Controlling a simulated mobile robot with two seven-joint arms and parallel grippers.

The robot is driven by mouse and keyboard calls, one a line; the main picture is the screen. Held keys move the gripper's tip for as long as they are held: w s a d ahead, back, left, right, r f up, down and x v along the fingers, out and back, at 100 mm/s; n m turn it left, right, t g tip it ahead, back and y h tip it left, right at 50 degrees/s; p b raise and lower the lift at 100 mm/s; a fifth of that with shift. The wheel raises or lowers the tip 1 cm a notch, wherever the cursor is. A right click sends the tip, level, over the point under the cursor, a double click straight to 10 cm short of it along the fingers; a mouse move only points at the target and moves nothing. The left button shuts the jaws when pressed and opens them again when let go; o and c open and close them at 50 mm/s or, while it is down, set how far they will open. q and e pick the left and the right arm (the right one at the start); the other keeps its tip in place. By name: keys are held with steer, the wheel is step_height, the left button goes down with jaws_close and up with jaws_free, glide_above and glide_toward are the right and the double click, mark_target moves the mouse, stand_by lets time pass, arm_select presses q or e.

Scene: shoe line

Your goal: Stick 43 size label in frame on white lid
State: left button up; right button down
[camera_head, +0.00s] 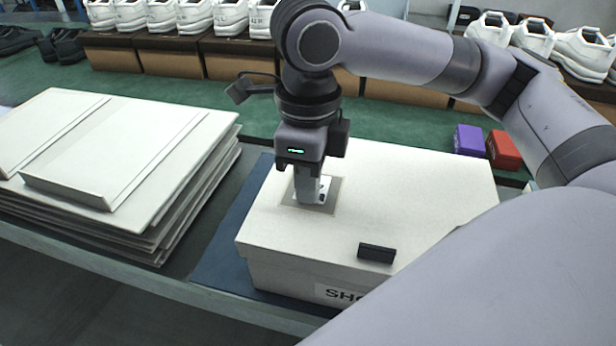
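The white lid (410,180) sits on a box in the middle of the table. A square frame (288,203) is marked on the lid's left part. My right gripper (311,197) points straight down into this frame, with its fingertips at or just above the lid. A small white piece with dark marks (324,190) shows at the fingertips, probably the size label; its number is too small to read. The fingers partly hide it, and I cannot tell whether they grip it. My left gripper is out of view.
A small black block (376,253) lies on the lid's front edge. A stack of flat white cardboard (150,150) stands to the left. Purple (469,140) and red (503,150) boxes stand behind at right. White shoes (195,17) on brown boxes (175,62) line the back.

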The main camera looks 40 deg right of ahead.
steer(key=shift+f, duration=0.4)
stand_by(0.7)
steer(key=c, duration=1.3)
jaws_free()
steer(key=shift+o, duration=0.2)
steer(key=shift+r, duration=0.15)
step_height(320, 180, up, 6)
steer(key=shift+p, duration=0.8)
steer(key=shift+r, duration=0.45)
